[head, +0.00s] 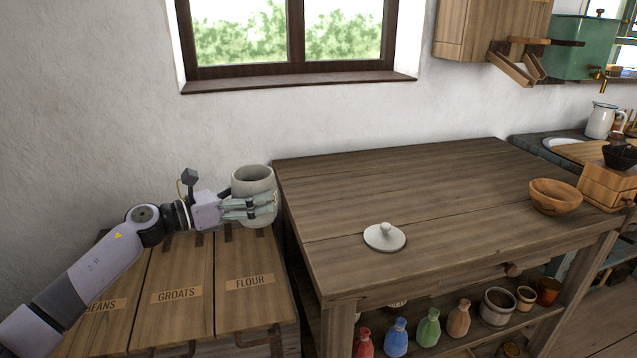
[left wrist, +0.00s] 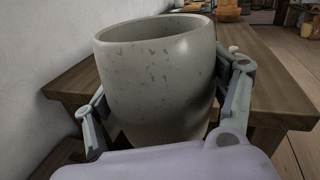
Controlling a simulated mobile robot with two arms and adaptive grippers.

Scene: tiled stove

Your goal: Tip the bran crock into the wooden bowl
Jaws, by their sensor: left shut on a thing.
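The crock (head: 252,181) is a grey-white, open-topped stoneware pot. It is upright, over the back of the flour bin lid beside the table's left end. My left gripper (head: 262,206) is shut on it, with fingers around its sides. In the left wrist view the crock (left wrist: 158,85) fills the middle between the two fingers; its contents are hidden. I cannot tell whether its base touches the lid. The wooden bowl (head: 555,196) stands upright at the right end of the table, far from the gripper. My right gripper is not in view.
A pale lid with a knob (head: 384,236) lies on the table (head: 420,185) near its front left. The middle of the tabletop is clear. A wooden box (head: 606,186) stands right of the bowl. Bottles (head: 429,327) and pots fill the shelf below. A wall cabinet (head: 490,30) hangs behind.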

